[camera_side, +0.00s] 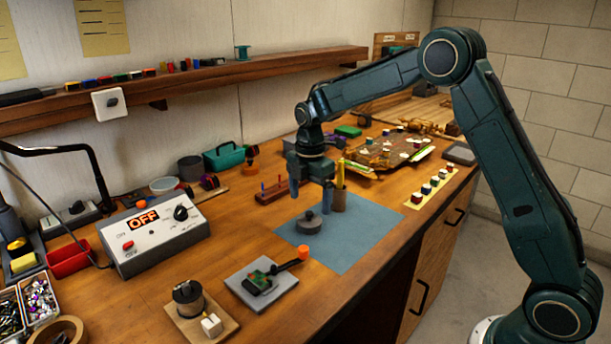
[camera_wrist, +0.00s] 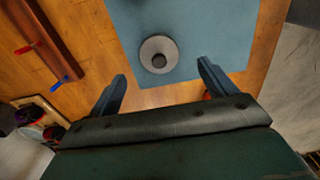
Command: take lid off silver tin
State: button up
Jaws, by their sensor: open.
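My gripper (camera_side: 311,200) is open and empty, pointing down a little above the tin in the side view. In the wrist view its two blue fingers (camera_wrist: 162,80) are spread, with the tin ahead of the gap between them. The lid appears to be on the tin; the inside is hidden.
A pencil cup (camera_side: 340,199) stands close behind my gripper. A wooden rack (camera_side: 272,192) with coloured tools lies to the left. The mat's right part is clear.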

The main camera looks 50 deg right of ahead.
aim_at(309, 212)
jog(key=shift+f, duration=2.3)
jog(key=shift+c, duration=0.4)
jog(key=c, duration=1)
